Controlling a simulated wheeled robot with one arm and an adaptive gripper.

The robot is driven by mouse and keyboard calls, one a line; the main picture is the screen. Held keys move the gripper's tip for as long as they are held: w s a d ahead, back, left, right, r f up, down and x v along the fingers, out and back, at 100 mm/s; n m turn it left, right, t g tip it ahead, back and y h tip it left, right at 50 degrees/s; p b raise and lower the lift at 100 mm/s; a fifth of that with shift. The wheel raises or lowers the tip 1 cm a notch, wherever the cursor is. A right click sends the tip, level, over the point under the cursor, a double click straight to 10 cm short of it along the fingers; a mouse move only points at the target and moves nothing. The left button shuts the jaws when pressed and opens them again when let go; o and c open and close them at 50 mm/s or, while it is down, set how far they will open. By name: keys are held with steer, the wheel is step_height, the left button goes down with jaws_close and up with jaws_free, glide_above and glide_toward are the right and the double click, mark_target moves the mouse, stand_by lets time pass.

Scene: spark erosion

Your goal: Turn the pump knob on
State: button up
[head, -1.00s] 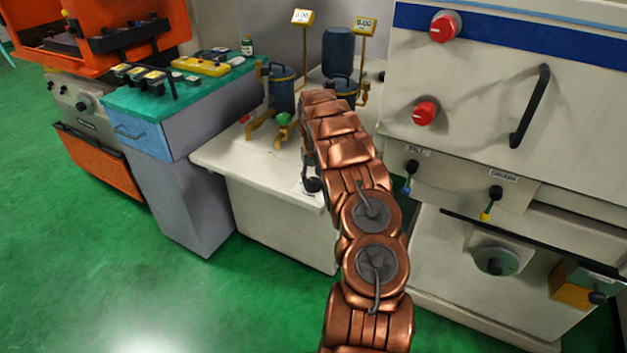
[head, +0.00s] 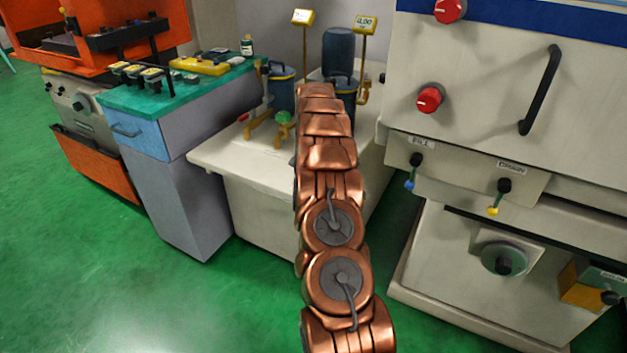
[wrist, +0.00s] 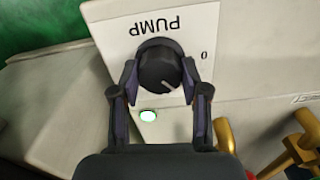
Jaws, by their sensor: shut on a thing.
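The black round pump knob (wrist: 158,70) sits on a white plate (wrist: 205,30) marked PUMP, which reads upside down in the wrist view. My gripper (wrist: 160,78) is shut on the knob, with one finger on each side. The knob's pale pointer line slants toward the lower right of the picture. A "0" mark stands right of the knob. A small lamp (wrist: 148,115) below the knob glows white with a green rim. In the head view my arm hides the knob and my gripper.
The knob is on the pale cabinet (head: 262,205). Yellow pipes (head: 262,128), a green valve handle (head: 283,117) and dark blue canisters (head: 283,90) stand on it. A large machine with red knobs (head: 430,99) is at right, a drawer bench (head: 185,170) at left.

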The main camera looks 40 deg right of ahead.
steer(key=m+b, duration=0.1)
steer(key=m, duration=0.4)
steer(key=shift+w+a+m, duration=0.1)
steer(key=shift+m, duration=1.1)
steer(key=shift+r, duration=0.1)
steer(key=o, duration=1.1)
steer(key=shift+o, duration=0.2)
step_height(320, 180, up, 12)
stand_by(0.5)
